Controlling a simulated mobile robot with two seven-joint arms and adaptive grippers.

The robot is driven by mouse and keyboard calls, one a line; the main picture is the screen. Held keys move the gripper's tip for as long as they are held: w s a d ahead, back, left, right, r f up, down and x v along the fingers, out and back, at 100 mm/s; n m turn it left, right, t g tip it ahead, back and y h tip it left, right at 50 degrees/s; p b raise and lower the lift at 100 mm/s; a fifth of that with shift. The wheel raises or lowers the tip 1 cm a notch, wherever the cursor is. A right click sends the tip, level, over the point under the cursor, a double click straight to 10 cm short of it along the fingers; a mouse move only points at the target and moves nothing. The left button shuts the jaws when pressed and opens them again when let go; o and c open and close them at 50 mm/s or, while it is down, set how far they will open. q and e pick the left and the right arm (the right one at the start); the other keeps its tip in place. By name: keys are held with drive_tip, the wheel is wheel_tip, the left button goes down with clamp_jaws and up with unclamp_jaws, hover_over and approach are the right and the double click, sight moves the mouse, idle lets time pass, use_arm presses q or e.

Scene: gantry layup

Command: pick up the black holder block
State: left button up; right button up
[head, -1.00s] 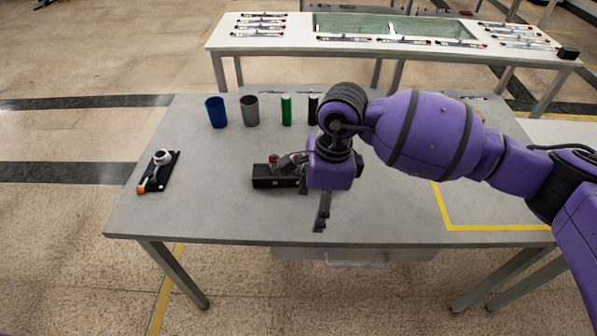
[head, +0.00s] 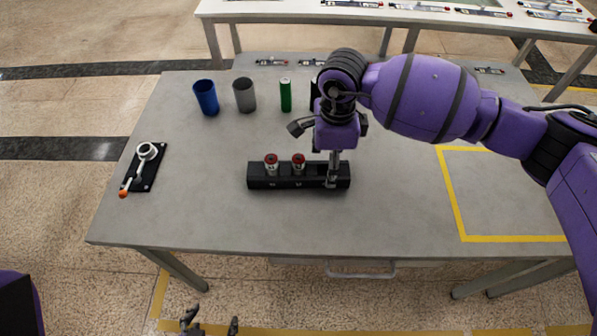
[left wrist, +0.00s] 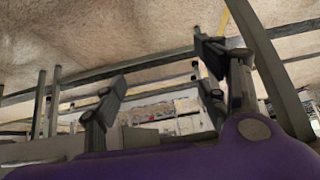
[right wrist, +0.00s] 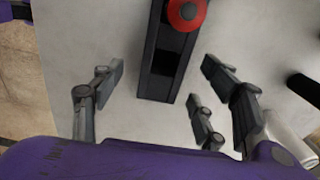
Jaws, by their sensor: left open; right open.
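The black holder block (head: 312,184) lies on the grey table in the head view. Two red-topped cylinders, a left one (head: 271,164) and a right one (head: 298,164), stand in it. My right gripper (head: 316,151) is open over the block's right end. In the right wrist view the block (right wrist: 157,82) runs between the spread fingers of my right gripper (right wrist: 160,84), apart from them, with an empty recess and one red top showing. My left gripper (head: 208,326) is at the bottom edge, off the table. In the left wrist view it (left wrist: 158,88) is open and empty.
A blue cup (head: 206,98), a grey cup (head: 244,95) and a green cylinder (head: 285,95) stand behind the block. A black plate with a lever (head: 145,166) lies at the left. A yellow-taped area (head: 500,190) at the right is bare.

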sight(327, 168)
drive_tip(key=f, duration=0.2)
drive_tip(key=shift+w+a+f, duration=0.1)
drive_tip(key=shift+w+f, duration=0.15)
drive_tip(key=shift+f, duration=0.5)
use_arm(q)
drive_tip(key=shift+w+d+r, duration=0.1)
drive_tip(key=shift+w+r, duration=0.2)
drive_tip(key=shift+w, duration=0.2)
drive_tip(key=shift+w+r, duration=0.3)
drive_tip(key=shift+w, duration=0.2)
use_arm(e)
drive_tip(key=c, duration=1.3)
use_arm(q)
drive_tip(key=shift+s+f, duration=0.2)
use_arm(e)
drive_tip(key=shift+o, duration=0.2)
